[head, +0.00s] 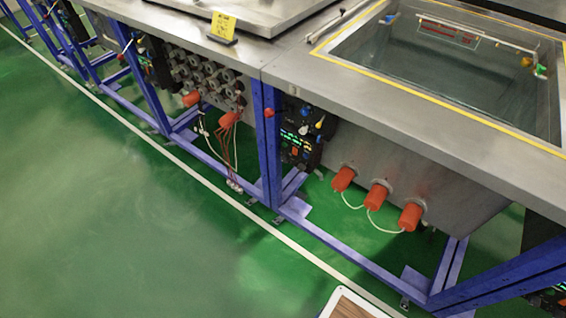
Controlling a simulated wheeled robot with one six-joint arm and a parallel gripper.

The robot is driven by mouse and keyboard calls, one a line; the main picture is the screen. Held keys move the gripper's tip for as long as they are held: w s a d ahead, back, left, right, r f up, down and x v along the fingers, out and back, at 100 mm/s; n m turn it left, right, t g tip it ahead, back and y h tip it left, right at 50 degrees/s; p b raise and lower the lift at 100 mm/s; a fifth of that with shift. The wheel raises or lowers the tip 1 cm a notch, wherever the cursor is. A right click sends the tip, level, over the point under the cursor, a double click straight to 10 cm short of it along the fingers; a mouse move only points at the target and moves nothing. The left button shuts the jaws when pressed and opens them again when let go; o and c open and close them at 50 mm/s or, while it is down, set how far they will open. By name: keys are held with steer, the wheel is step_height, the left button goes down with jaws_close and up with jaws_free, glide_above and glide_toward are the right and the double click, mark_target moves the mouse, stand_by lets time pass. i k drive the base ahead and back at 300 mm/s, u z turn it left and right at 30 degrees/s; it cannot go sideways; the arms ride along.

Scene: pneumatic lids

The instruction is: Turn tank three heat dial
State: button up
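A dark control panel (303,136) hangs under the bench edge, just right of a blue leg. It has lit green displays, small orange-red lights and a few light-blue, yellow and pale knobs or levers near its top. Another dark panel (157,62) sits under the bench farther left. Part of a third dark panel (548,300) shows at the lower right edge. I cannot read any tank number, and I cannot tell which knob is the tank three heat dial. My gripper is not in view.
An open tank (470,75) with a yellow rim line lies in the steel bench top. Orange-capped fittings with white cables (377,195) and blue frame legs (268,150) stick out below. Green floor (120,220) is clear.

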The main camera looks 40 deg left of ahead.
mark_target(285, 158)
steer(key=k, duration=0.45)
steer(key=z, duration=0.8)
steer(key=i, duration=0.65)
steer(key=u, duration=2.25)
steer(key=i, duration=0.5)
steer(key=u, duration=0.05)
